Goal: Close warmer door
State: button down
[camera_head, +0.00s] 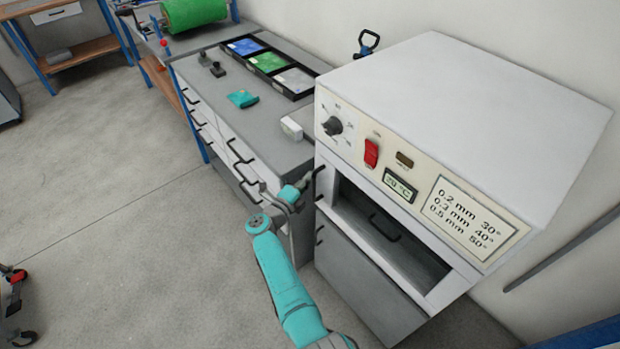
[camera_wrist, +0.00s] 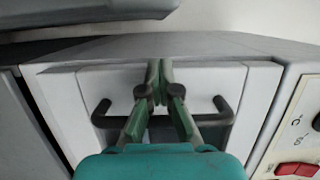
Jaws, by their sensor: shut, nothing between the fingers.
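The warmer (camera_head: 480,115) is a white box with a sloped control panel at the right of the head view. Its front opening (camera_head: 420,260) shows a dark inside, with a dark handle (camera_head: 384,228) visible in it; the door's exact position is hard to tell. My gripper (camera_head: 303,189) is at the warmer's left front edge, close to a dark handle (camera_head: 318,184). In the wrist view my gripper (camera_wrist: 159,70) is shut and empty, its fingertips together. They are in front of a white panel (camera_wrist: 85,85) with a dark bar handle (camera_wrist: 221,106); contact cannot be told.
A grey-topped drawer bench (camera_head: 225,80) adjoins the warmer on the left, holding a tray row (camera_head: 268,62), a teal piece (camera_head: 242,99) and a white block (camera_head: 291,128). A grey cabinet front (camera_head: 365,285) is below the opening. Open floor (camera_head: 110,200) extends left.

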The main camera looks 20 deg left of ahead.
jog(key=shift+w+d+r, duration=0.45)
jog(key=shift+w+d, duration=0.05)
jog(key=shift+w, duration=0.1)
jog(key=v, duration=1.3)
jog(key=shift+a+f, duration=0.35)
jog(key=shift+f, duration=0.1)
jog(key=shift+s, duration=0.1)
jog(key=s+d+f+n+t+y, duration=0.1)
jog(key=s+d+n, duration=0.3)
jog(key=d, duration=0.6)
jog(key=s+d+f+n+t+y, duration=0.1)
jog(key=s+d+n+t+y, duration=0.15)
jog(key=s+d, duration=0.55)
jog(key=s+d+f+n+t+y, duration=0.1)
jog(key=s+d+f+n, duration=0.2)
jog(key=d, duration=0.9)
jog(key=s+d+r+n+g, duration=0.2)
jog(key=s+d+r+n, duration=0.1)
jog(key=s, duration=0.7)
jog(key=s+d+r+n+g+y, duration=0.1)
jog(key=s+d+r+n, duration=0.3)
jog(key=s, duration=0.6)
jog(key=s+d+r+n+g, duration=0.3)
jog(key=s+r+n, duration=0.2)
jog(key=s, duration=0.6)
notch_tip(320, 180, up, 3)
jog(key=shift+f+g, duration=0.15)
jog(key=shift+g, duration=0.2)
